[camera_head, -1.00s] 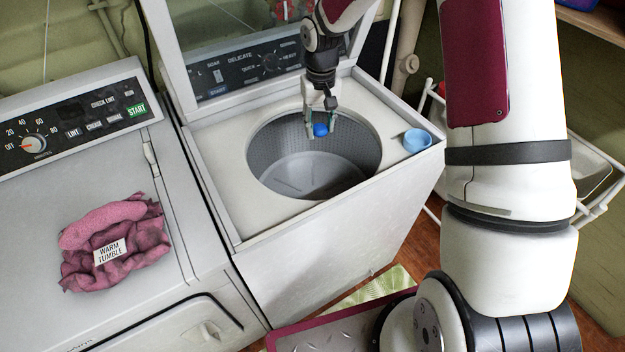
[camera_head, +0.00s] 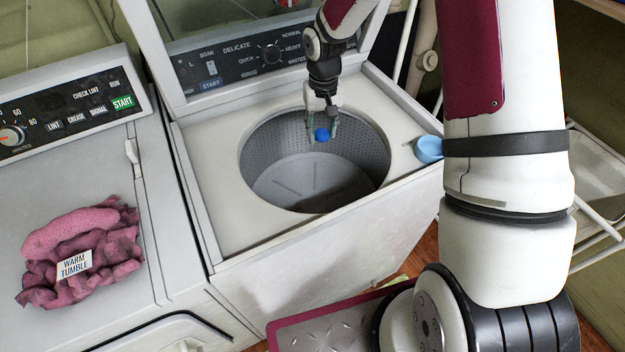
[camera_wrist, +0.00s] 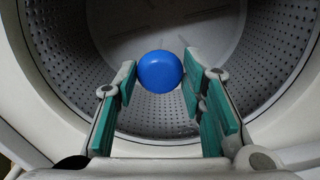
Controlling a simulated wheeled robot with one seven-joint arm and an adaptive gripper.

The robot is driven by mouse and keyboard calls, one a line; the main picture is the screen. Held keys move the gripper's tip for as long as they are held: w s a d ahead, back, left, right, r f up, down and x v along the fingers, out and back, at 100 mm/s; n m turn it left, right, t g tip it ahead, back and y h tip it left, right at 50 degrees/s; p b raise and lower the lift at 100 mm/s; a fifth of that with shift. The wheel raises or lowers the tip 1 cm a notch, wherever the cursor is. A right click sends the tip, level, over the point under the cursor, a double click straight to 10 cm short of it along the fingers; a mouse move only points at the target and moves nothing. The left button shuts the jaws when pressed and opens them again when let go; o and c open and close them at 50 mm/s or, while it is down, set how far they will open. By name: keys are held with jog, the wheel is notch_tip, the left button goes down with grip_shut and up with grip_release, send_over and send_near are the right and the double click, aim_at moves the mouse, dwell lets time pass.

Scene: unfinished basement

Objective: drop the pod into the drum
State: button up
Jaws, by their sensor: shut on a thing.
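The blue round pod (camera_head: 322,135) is held between the fingertips of my gripper (camera_head: 321,128), over the open mouth of the washer's drum (camera_head: 300,180). The drum is grey with perforated walls, and its floor looks empty. In the wrist view the pod (camera_wrist: 160,72) sits between the teal finger pads of my gripper (camera_wrist: 158,85), with the drum wall (camera_wrist: 65,65) and floor behind it. My gripper is shut on the pod. How far the pod is below or above the rim is hard to tell.
The washer's lid (camera_head: 255,35) stands open behind the drum. A light blue cup (camera_head: 428,149) is on the washer's right corner. A dryer (camera_head: 100,190) stands at left with pink cloth (camera_head: 80,250) and a "WARM TUMBLE" tag (camera_head: 75,265) on top.

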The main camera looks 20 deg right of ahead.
notch_tip(320, 180, down, 6)
jog(key=b, duration=0.2)
jog(key=shift+w, duration=0.15)
jog(key=shift+f, duration=0.1)
jog(key=o, duration=1)
jog(key=shift+c, duration=0.2)
notch_tip(320, 180, up, 12)
